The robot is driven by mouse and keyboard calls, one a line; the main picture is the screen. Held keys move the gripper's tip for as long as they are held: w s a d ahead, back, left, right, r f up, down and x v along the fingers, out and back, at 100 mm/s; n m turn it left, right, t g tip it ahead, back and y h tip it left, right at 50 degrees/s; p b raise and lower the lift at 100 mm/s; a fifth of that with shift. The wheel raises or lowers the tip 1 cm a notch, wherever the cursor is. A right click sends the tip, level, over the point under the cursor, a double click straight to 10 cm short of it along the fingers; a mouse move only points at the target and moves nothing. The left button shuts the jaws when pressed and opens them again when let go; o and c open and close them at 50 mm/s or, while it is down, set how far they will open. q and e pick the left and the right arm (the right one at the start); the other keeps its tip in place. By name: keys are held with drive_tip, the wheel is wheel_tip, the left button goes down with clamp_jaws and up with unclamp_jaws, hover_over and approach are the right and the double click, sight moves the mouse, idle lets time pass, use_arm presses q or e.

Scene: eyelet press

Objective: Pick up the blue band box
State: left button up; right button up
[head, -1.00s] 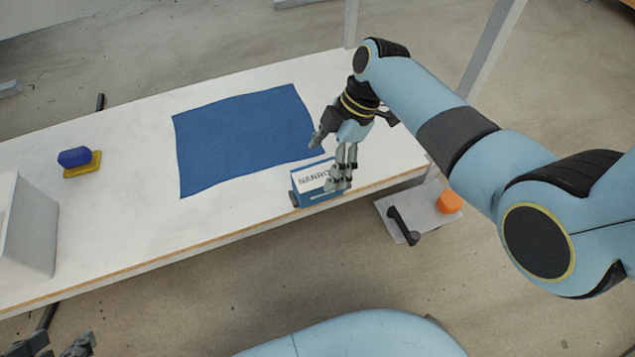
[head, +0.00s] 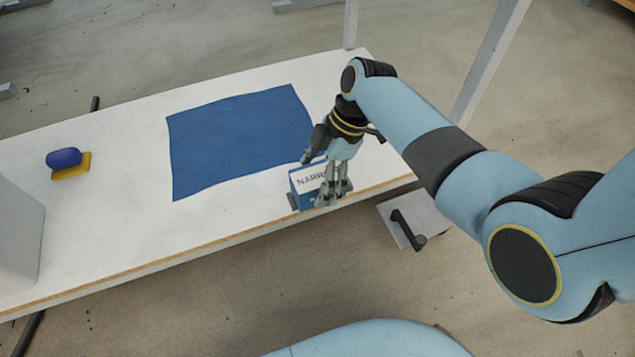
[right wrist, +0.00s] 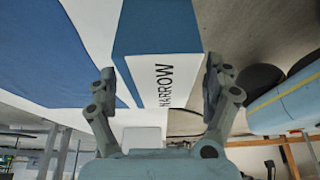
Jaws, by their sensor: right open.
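In the right wrist view the box (right wrist: 156,35) lies between the two spread fingers of the open gripper (right wrist: 160,75). Gaps show beside the fingertips, and I cannot tell whether either touches it. My left gripper is out of view.
A blue cloth (head: 240,140) lies flat on the white table (head: 120,215). A dark blue rounded object (head: 64,157) rests on a yellow block (head: 74,168) at left. A pale bin (head: 18,235) stands at the left edge. A lower grey plate with a black handle (head: 408,230) is right of the table.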

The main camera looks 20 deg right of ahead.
drive_tip(key=shift+f, duration=0.25)
idle(0.5)
drive_tip(key=shift+c, duration=0.2)
drive_tip(key=c, duration=1.3)
drive_tip(key=shift+r, duration=0.15)
